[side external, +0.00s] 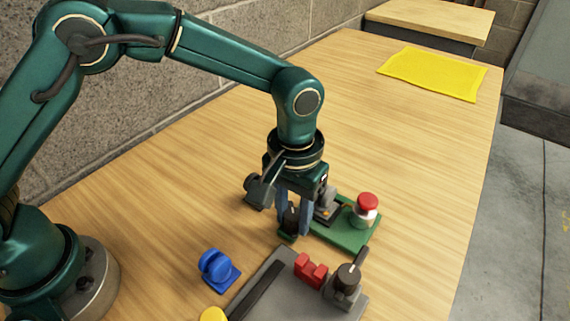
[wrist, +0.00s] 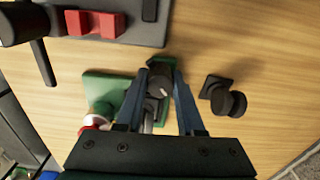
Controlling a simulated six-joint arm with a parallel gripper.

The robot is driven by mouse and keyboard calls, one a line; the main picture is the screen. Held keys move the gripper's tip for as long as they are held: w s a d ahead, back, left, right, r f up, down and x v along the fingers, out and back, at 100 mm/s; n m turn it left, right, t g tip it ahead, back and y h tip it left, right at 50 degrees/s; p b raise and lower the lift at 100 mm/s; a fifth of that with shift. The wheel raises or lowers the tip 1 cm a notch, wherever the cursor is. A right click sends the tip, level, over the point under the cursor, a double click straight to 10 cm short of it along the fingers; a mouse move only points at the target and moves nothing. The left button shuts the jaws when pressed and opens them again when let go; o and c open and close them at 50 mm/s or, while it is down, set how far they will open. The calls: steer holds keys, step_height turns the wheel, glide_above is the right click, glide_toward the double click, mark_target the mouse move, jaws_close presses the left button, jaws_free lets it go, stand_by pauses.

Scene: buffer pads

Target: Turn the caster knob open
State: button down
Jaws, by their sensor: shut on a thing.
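A dark round knob (wrist: 158,82) with a pale pointer mark is mounted on a green board (side external: 352,237); I take it for the caster knob. My gripper (side external: 292,226) points straight down over the left end of the board. In the wrist view its two blue-grey fingers (wrist: 160,78) close in on the knob from both sides and are shut on it. In the side view the knob (side external: 291,217) shows only partly between the fingers. The pointer mark slants slightly in the wrist view.
A red button (side external: 367,203) and a grey switch (side external: 326,208) share the board. A grey plate (side external: 265,280) with a red block (side external: 310,269) and a dark-levered valve (side external: 345,282) lies in front. A blue part (side external: 217,270) stands left. A yellow mat (side external: 433,73) lies far back.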

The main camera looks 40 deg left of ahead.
steer(key=shift+n, duration=4.4)
stand_by(3.4)
